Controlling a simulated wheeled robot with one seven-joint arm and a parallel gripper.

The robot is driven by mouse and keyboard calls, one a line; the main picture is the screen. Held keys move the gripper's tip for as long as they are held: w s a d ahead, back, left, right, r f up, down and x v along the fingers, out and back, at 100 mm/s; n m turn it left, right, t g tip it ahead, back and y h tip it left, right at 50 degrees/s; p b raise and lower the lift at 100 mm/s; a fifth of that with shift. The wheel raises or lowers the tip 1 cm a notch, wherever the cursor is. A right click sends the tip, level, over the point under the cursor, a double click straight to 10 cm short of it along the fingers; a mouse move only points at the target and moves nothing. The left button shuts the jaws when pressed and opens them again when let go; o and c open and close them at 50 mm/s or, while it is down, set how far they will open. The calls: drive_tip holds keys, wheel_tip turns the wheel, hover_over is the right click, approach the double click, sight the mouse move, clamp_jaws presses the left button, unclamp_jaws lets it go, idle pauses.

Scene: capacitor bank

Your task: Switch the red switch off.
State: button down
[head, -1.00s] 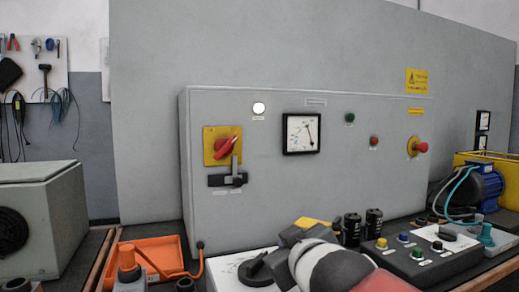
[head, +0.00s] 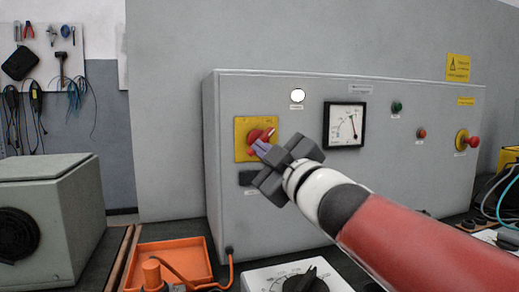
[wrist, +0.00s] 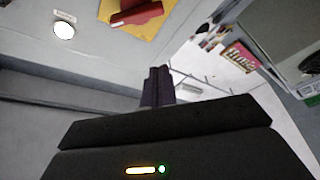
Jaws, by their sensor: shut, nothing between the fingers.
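The red switch (head: 258,134) is a rotary handle on a yellow plate (head: 241,130), at the left of the grey cabinet's front. In the head view its handle slants and is partly hidden by my gripper (head: 262,147). My gripper is shut and empty, with its fingertips in front of the switch's lower middle; I cannot tell whether they touch it. In the wrist view the red handle (wrist: 137,14) and yellow plate (wrist: 165,10) are at the top edge, partly cut off, apart from the shut fingertips (wrist: 158,72).
A white lamp (head: 298,95), a dial meter (head: 346,125) and a red mushroom button (head: 473,142) are on the grey cabinet (head: 225,215). An orange tray (head: 205,251) lies in front.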

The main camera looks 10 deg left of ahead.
sight(250, 143)
drive_tip(key=w+a, duration=0.1)
drive_tip(key=w, duration=0.1)
drive_tip(key=w+a, duration=0.2)
drive_tip(key=w, duration=0.1)
drive_tip(key=w+a+p, duration=0.1)
drive_tip(key=w, duration=0.1)
drive_tip(key=shift+w+a, duration=0.25)
drive_tip(key=shift+a, duration=0.1)
drive_tip(key=shift+w+d+f, duration=0.2)
drive_tip(key=shift+d+f, duration=0.1)
drive_tip(key=shift+f, duration=0.1)
drive_tip(key=shift+s+n, duration=0.1)
drive_tip(key=shift+n, duration=0.2)
drive_tip(key=shift+f+g, duration=0.1)
drive_tip(key=shift+g, duration=0.2)
